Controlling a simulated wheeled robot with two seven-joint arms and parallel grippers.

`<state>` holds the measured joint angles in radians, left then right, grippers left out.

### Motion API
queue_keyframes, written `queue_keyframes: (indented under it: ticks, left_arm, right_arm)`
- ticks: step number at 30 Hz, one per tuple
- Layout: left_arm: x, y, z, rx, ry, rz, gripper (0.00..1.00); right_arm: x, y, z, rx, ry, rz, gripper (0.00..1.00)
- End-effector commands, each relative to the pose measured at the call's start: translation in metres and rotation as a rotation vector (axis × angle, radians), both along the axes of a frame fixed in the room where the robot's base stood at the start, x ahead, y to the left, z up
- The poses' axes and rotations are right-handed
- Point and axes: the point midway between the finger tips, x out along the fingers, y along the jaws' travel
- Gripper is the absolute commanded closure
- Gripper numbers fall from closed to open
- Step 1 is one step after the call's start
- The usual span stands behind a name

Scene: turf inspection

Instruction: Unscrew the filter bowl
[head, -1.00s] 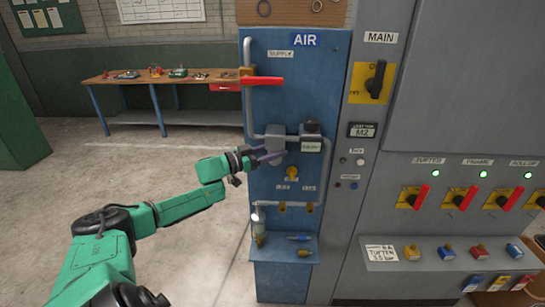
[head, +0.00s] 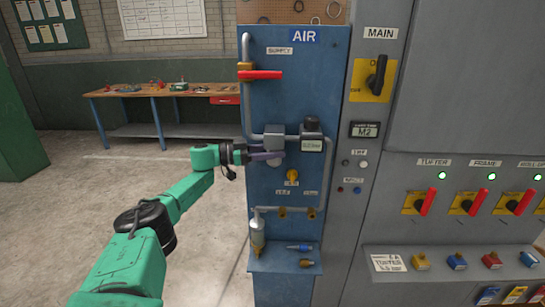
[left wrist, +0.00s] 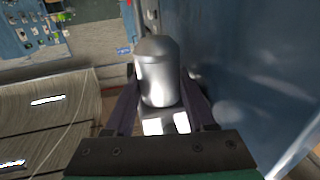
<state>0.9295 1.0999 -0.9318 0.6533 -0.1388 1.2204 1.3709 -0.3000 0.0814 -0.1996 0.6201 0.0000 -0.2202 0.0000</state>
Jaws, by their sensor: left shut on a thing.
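The filter (head: 274,132) is a grey block in the pipe run on the blue air panel. Its bowl is a silver cylinder with a domed end; it fills the middle of the left wrist view (left wrist: 158,78). My left gripper (head: 270,156) reaches in from the left at the bowl, just below the grey block. In the left wrist view its two dark fingers (left wrist: 158,108) stand on both sides of the bowl, shut on it. The fingers and wrist partly hide the bowl in the head view. My right gripper is not in view.
A red-handled supply valve (head: 260,75) sits above, and a yellow knob (head: 292,175) below right. A switch cabinet (head: 450,100) stands right. The floor left is clear.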

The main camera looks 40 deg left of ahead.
Motion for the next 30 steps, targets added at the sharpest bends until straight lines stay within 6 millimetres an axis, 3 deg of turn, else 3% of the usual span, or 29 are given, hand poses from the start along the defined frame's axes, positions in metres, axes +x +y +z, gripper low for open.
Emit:
queue_keyframes:
  ticks: [6, 7, 9, 10, 23, 24, 30]
  left_arm:
    - [0.0009, -0.0018, -0.0001, 0.0, 0.004, -0.006, 1.0]
    - [0.0009, -0.0018, -0.0001, 0.0, 0.004, -0.006, 0.41]
    - [0.0009, -0.0018, -0.0001, 0.0, 0.004, -0.006, 0.15]
    - [0.0008, -0.0017, -0.0001, 0.001, 0.003, -0.006, 0.1]
    - [0.0007, -0.0009, 0.0003, 0.0, 0.001, -0.003, 0.1]
    - [0.0006, -0.0008, 0.0003, 0.0, 0.001, -0.003, 0.2]
    - [0.0006, -0.0007, 0.0002, 0.001, 0.002, -0.003, 0.2]
  right_arm:
    - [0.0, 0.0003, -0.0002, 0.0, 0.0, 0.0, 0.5]
    - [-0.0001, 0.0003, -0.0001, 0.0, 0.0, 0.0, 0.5]
    - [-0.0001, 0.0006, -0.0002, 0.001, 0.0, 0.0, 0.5]
    - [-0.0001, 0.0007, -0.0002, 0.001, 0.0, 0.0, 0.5]
    - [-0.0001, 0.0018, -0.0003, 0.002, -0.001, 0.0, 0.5]
    - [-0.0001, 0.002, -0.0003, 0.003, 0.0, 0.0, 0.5]
    - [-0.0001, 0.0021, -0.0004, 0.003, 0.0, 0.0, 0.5]
